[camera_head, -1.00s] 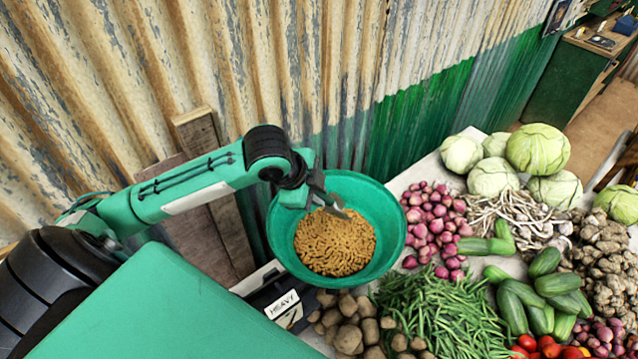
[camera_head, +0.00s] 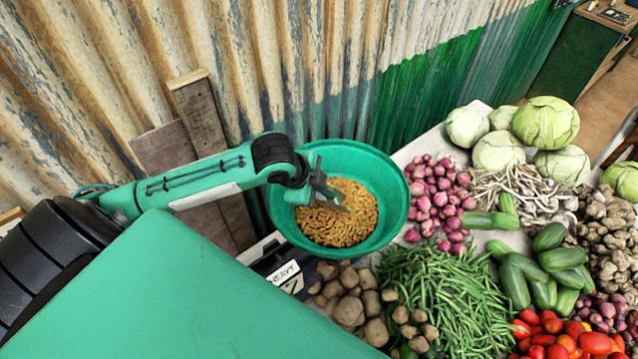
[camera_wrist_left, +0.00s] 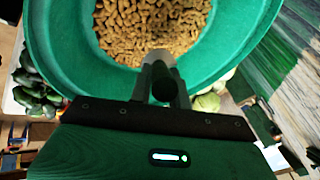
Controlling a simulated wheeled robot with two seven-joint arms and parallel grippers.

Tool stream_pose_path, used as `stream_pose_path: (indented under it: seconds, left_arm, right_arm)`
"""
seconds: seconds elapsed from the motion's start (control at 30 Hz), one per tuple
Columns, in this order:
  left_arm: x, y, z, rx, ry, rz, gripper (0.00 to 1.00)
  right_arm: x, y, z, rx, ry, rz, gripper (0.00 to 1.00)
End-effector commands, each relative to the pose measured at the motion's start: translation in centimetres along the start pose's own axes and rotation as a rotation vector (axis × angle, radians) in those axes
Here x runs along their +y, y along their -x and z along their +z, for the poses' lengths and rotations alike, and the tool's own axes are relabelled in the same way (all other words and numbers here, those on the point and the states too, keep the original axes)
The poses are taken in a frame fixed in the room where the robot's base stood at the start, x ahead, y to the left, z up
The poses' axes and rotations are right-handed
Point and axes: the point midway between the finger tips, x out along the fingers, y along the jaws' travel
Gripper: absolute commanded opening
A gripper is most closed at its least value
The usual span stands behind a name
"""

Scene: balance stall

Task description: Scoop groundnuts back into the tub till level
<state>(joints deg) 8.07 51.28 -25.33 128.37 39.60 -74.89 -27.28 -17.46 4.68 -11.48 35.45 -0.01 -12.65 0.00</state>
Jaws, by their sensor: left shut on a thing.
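A wide green tub (camera_head: 391,177) stands beside the wall with a heap of brown groundnuts (camera_head: 345,228) in its bottom. In the left wrist view the tub's rim (camera_wrist_left: 60,60) curves around the groundnuts (camera_wrist_left: 150,28). My left gripper (camera_head: 320,190) is over the tub's left part, its jaws pointing at the nuts. It is shut on a dark, round-ended handle (camera_wrist_left: 163,82), with a pale grey scoop part (camera_wrist_left: 158,57) beyond it against the nuts. Whether the scoop holds nuts is hidden. My right gripper is not in view.
A box with a "HEAVY" label (camera_head: 284,273) sits just below the tub. A corrugated wall (camera_head: 330,70) and wooden planks (camera_head: 200,115) stand close behind.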

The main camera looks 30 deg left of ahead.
Motion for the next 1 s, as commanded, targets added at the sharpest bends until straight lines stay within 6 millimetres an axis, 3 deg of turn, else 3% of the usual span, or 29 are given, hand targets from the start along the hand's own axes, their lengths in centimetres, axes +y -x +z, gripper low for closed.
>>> stream_pose_path:
  seconds: [0.5, 0.87, 1.0]
  left_arm:
    - [1.7, -3.8, 1.4, 0.000, 0.000, 0.001, 0.00]
    - [1.7, -3.8, 1.4, 0.001, -0.001, 0.000, 0.00]
    - [1.2, -2.8, 1.0, 0.001, -0.001, 0.000, 0.00]
  right_arm:
    - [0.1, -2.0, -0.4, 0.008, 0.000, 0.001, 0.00]
    - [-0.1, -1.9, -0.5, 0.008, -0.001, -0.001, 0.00]
    - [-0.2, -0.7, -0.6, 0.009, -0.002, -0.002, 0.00]
